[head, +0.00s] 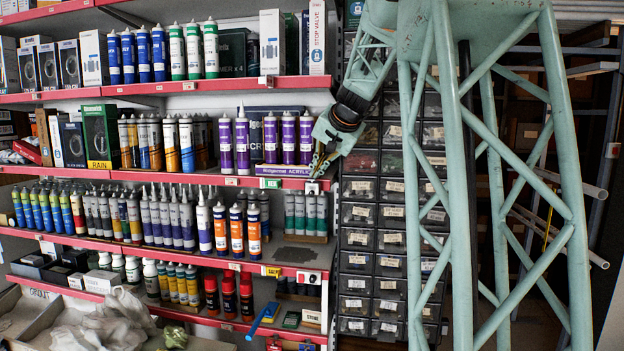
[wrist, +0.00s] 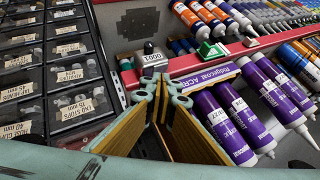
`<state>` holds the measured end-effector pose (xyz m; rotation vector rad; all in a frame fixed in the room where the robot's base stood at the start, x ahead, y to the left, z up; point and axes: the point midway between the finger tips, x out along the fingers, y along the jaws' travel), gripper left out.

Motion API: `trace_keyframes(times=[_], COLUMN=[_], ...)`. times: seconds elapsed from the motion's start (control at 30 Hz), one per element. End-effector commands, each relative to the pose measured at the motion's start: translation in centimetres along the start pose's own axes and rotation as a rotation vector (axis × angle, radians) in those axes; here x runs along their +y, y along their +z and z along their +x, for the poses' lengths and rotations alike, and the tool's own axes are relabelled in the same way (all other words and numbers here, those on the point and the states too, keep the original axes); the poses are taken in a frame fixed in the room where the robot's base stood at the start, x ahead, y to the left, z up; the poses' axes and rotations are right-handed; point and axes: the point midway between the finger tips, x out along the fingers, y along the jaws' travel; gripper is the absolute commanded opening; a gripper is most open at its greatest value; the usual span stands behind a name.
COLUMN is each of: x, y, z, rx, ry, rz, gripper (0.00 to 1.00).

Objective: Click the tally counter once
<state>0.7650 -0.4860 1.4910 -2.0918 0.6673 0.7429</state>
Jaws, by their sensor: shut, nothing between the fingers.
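The tally counter (wrist: 153,58) is a small silver-grey device with a pale number window, standing at the red shelf edge in the wrist view. Its digits appear inverted and I cannot read them surely. In the head view the counter (head: 313,187) is a tiny pale shape on the shelf edge. My gripper (wrist: 160,88) is shut and empty, its tan-padded fingers meeting just in front of the counter in the wrist view. In the head view my gripper (head: 317,173) points down just above it. I cannot tell whether the tips touch the counter.
Purple tubes (wrist: 229,112) and a purple box (wrist: 205,78) stand close to the right of my fingers in the wrist view. A green-and-white label holder (wrist: 209,50) sits farther along the red edge. Small-parts drawers (wrist: 45,75) are close on the left.

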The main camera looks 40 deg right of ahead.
Motion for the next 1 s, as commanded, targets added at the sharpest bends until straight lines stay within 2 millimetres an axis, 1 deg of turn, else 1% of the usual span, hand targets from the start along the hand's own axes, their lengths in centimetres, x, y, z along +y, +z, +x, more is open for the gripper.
trace_keyframes(times=[0.3,0.8,1.0], x=[-0.6,-0.7,-1.1], y=[-0.5,-0.7,-1.1], z=[-0.8,-0.9,-1.6], rx=[0.0,0.0,0.0], ry=[0.0,0.0,-0.001], rz=[0.0,0.0,0.0], gripper=[0.0,0.0,0.0])
